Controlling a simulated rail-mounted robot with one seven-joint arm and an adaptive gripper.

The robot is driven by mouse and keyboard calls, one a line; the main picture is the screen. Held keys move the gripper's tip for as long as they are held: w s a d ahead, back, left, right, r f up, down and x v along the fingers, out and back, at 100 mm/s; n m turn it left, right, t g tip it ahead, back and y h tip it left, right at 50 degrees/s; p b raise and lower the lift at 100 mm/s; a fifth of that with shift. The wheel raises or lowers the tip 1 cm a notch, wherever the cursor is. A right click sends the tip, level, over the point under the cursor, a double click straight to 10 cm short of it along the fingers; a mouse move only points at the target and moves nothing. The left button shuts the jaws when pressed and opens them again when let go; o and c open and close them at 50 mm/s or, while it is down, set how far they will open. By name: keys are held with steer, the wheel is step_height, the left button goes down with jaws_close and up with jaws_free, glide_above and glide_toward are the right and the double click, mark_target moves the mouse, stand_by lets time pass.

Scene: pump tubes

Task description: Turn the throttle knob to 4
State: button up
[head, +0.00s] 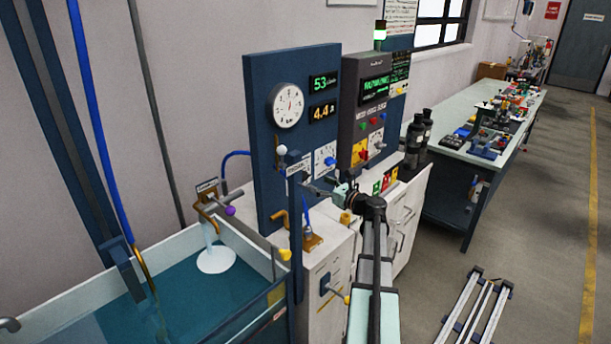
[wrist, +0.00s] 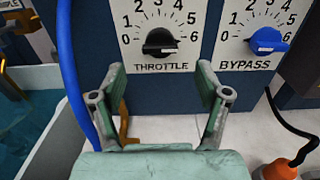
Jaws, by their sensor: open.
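The throttle knob (wrist: 160,42) is black with a white mark, on a white dial plate numbered 0 to 6. I cannot tell surely which number it points at. In the head view the throttle plate (head: 297,168) is partly hidden behind a post. My gripper (wrist: 160,84) is open and empty, its two fingers apart below the throttle dial, one toward each side of the knob. They do not appear to touch the knob. In the head view my gripper (head: 322,188) is in front of the blue panel, near the dials.
The blue bypass knob (wrist: 266,40) is just right of the throttle dial. A blue hose (wrist: 72,75) runs down on the left. An orange cone-shaped part (wrist: 280,170) and black cable are at lower right. A water tank (head: 185,290) stands left in the head view.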

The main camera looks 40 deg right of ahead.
mark_target(308, 178)
steer(key=w, duration=0.2)
steer(key=w+p, duration=0.1)
steer(key=w, duration=0.2)
steer(key=w+a, duration=0.1)
steer(key=w, duration=0.1)
steer(key=shift+w+a+p, duration=0.1)
steer(key=shift+w+p, duration=0.15)
steer(key=shift+p, duration=0.15)
steer(key=c, duration=1.2)
